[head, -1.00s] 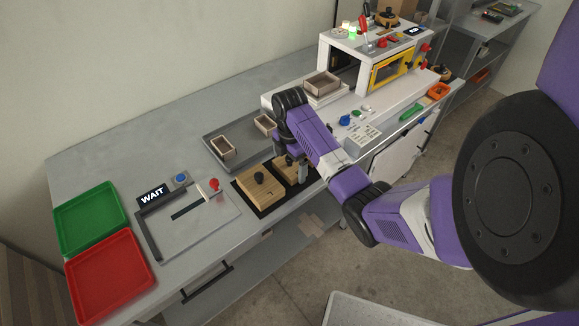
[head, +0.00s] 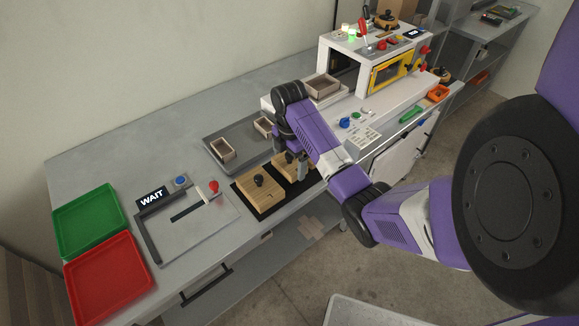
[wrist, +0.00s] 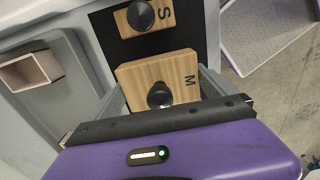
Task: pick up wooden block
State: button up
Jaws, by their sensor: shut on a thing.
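The wooden block marked M (wrist: 182,70), with a black knob on top, sits between the two fingers of my gripper (wrist: 160,93) in the wrist view. My gripper is shut on it. In the head view this block (head: 282,163) is partly hidden by my gripper and arm. I cannot tell whether it is clear of the black mat (head: 240,196). A smaller wooden block marked S (wrist: 122,20) lies beyond it in the wrist view. A larger wooden block with a knob (head: 258,197) sits to its left in the head view.
A grey tray (head: 212,146) with small brown boxes lies behind the mat. A plate with a WAIT sign (head: 152,197) is to the left, then a green tray (head: 88,218) and a red tray (head: 108,264). A white machine (head: 352,50) stands at the back right.

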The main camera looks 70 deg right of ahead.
notch_tip(320, 180, up, 12)
jog(key=p, duration=0.6)
jog(key=shift+r, duration=0.2)
jog(key=shift+w+d+r, duration=0.1)
jog(key=shift+d+r, duration=0.05)
jog(key=shift+r, duration=0.3)
jog(key=shift+w+d+r, duration=0.1)
jog(key=shift+r, duration=0.35)
jog(key=shift+s+a+r, duration=0.1)
jog(key=shift+a+r, duration=0.05)
jog(key=shift+r, duration=0.7)
jog(key=shift+s+a+r, duration=0.1)
jog(key=shift+r, duration=0.7)
